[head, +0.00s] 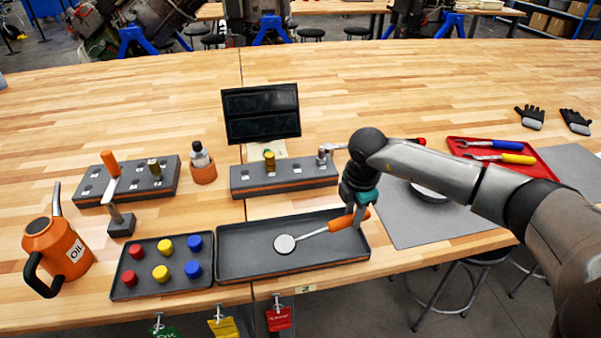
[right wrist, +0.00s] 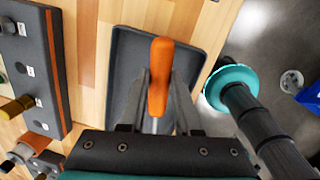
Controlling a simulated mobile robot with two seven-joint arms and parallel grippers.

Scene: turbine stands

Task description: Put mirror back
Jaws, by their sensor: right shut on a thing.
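The mirror (head: 285,244) has a small round grey head, a thin shaft and an orange handle. It appears over the empty-looking long black tray (head: 240,268) at the front, head toward the left. My right gripper (head: 357,212) is shut on the handle near the tray's right end. In the right wrist view the orange handle (right wrist: 159,78) stands between the two fingers, with the dark tray (right wrist: 128,55) behind it. I cannot tell whether the mirror touches the tray floor. My left gripper is not in view.
A tray of red, yellow and blue knobs (head: 120,292) adjoins on the left. A slotted grey holder (head: 308,180) with small tools stands behind the tray, before a dark screen (head: 261,113).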

